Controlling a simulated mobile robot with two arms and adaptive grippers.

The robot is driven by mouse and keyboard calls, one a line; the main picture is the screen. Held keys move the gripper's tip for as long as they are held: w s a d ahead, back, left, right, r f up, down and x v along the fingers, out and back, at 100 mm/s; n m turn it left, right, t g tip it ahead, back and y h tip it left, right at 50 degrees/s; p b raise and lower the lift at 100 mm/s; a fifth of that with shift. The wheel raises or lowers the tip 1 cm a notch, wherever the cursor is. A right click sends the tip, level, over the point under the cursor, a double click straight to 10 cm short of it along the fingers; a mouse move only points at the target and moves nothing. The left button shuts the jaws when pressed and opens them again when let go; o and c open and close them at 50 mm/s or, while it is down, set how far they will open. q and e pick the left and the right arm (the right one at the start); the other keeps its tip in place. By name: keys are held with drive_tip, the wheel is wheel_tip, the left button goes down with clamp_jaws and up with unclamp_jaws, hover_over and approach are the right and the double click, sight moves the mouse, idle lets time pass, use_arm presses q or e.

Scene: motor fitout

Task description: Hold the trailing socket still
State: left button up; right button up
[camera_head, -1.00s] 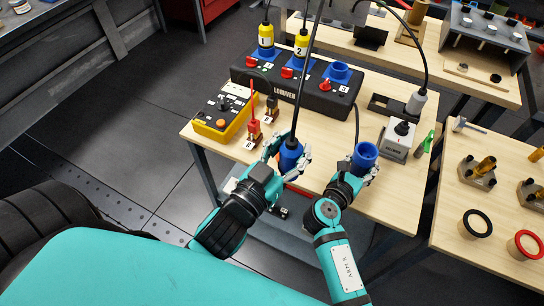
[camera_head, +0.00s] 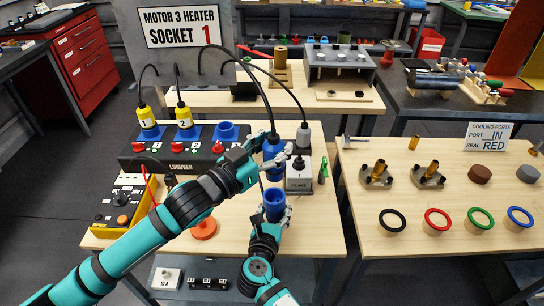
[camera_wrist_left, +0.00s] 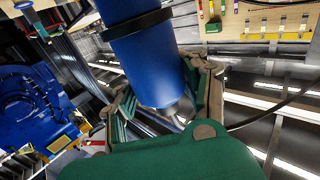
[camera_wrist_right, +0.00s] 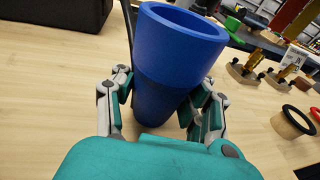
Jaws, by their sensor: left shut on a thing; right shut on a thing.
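The trailing socket (camera_head: 275,201) is a blue cup with an open mouth, held roughly upright above the wooden table. My right gripper (camera_head: 272,216) is shut around its lower part. In the right wrist view the socket (camera_wrist_right: 175,70) stands between the fingers with its mouth up and looks empty. My left gripper (camera_head: 268,163) is shut on a blue plug (camera_head: 273,148) with a black cable out of its top. In the left wrist view the plug (camera_wrist_left: 150,65) lies between the fingers. In the head view the plug is just above the socket's mouth, apparently apart; their exact alignment is unclear.
The black unit (camera_head: 160,155) with yellow plugs 1 and 2 stands behind my left arm. A grey box (camera_head: 299,178) stands right of the plug. A yellow control box (camera_head: 122,208) is at left. A sign (camera_head: 181,27) reads motor 3 heater, socket 1.

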sight(267, 173)
use_arm(q)
drive_tip(key=shift+f, duration=0.1)
idle(0.3)
drive_tip(key=shift+f, duration=2.75)
drive_tip(key=shift+s+n+y, duration=0.1)
drive_tip(key=shift+n+y, duration=0.2)
drive_tip(key=shift+y, duration=0.1)
drive_tip(key=shift+f, duration=1.65)
drive_tip(key=shift+r, duration=1.25)
drive_tip(key=shift+f, duration=1.3)
